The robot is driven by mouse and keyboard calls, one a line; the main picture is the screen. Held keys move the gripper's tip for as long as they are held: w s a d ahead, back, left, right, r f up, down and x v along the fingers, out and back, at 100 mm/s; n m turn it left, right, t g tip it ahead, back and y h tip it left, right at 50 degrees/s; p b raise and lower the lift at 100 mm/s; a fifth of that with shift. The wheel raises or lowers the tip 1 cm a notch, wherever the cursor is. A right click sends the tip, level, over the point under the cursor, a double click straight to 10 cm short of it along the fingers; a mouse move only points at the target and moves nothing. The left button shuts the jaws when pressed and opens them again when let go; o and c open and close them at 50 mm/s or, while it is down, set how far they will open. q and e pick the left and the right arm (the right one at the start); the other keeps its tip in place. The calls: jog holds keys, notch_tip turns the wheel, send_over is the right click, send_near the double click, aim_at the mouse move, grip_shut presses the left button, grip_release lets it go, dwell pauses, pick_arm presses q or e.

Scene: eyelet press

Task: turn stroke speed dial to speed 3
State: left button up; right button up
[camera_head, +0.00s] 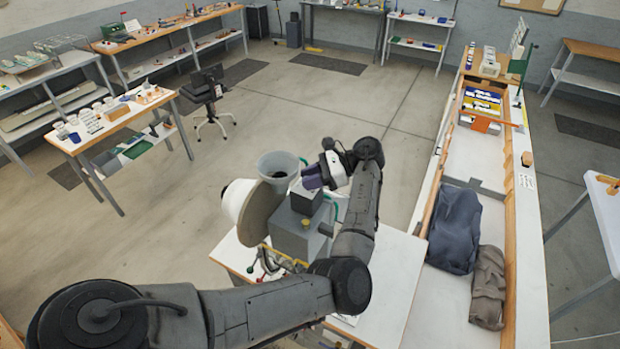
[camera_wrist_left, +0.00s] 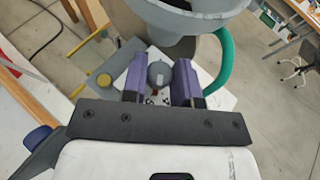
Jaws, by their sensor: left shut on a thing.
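The stroke speed dial (camera_wrist_left: 160,74) is a round grey knob with a small red mark, on a pale plate with small dark markings. It shows in the left wrist view between the two purple fingers of my left gripper (camera_wrist_left: 158,82), which is shut on it. The dial's exact setting is too small to read. In the head view my left gripper (camera_head: 313,180) reaches the top of the grey eyelet press (camera_head: 297,238); the gripper hides the dial there. My right gripper is not in view.
A grey hopper bowl (camera_head: 279,166) and a large disc with a white cone (camera_head: 237,203) sit beside the gripper. A green curved tube (camera_wrist_left: 223,60) runs close by. A long bench (camera_head: 450,310) with dark bags stands right.

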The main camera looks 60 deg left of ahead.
pick_arm(q)
jog(key=shift+a+r+n+g+h, duration=0.1)
jog(key=shift+n+g+h, duration=0.1)
jog(key=shift+n+h, duration=1.3)
jog(key=shift+a+n+g+h, duration=0.1)
jog(key=shift+n+g+h, duration=0.1)
jog(key=shift+n+h, duration=1.25)
jog(key=shift+h, duration=0.55)
jog(key=o, duration=0.6)
jog(key=shift+a, duration=0.1)
